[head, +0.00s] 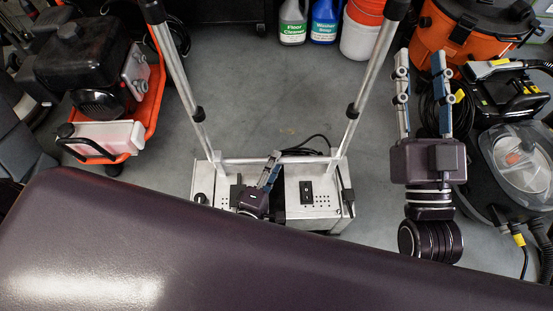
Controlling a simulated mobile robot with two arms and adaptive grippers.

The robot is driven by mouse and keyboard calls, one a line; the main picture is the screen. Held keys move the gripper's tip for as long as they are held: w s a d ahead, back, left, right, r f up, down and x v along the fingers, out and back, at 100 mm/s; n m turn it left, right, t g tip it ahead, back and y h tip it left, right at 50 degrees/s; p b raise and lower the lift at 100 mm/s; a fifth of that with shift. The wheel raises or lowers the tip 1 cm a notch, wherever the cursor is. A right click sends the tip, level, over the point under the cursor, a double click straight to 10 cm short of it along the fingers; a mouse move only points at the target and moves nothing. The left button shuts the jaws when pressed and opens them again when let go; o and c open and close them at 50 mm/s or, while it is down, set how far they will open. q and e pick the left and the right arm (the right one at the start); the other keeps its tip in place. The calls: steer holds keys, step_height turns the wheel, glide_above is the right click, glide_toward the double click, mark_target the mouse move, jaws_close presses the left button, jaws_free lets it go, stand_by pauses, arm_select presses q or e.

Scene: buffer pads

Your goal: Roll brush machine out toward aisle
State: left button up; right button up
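The brush machine (319,186) stands on the grey floor in the middle of the head view. It has two silver metal housings joined by a crossbar (238,160), and two long handle poles with black grips rise from it. My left gripper (271,165) is at the crossbar between the housings, its fingers seen nearly edge-on. I cannot tell whether it is closed around the bar. My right gripper (421,72) is open and empty, right of the right pole and apart from the machine.
An orange and black machine (95,85) stands at the left. An orange vacuum (450,35) and a black cleaner with a clear tank (520,155) crowd the right. Floor cleaner (293,22), a blue bottle (325,20) and a bucket (359,38) stand behind. Floor between the poles is clear.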

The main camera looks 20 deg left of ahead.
arm_select(q)
steer(key=v, duration=1)
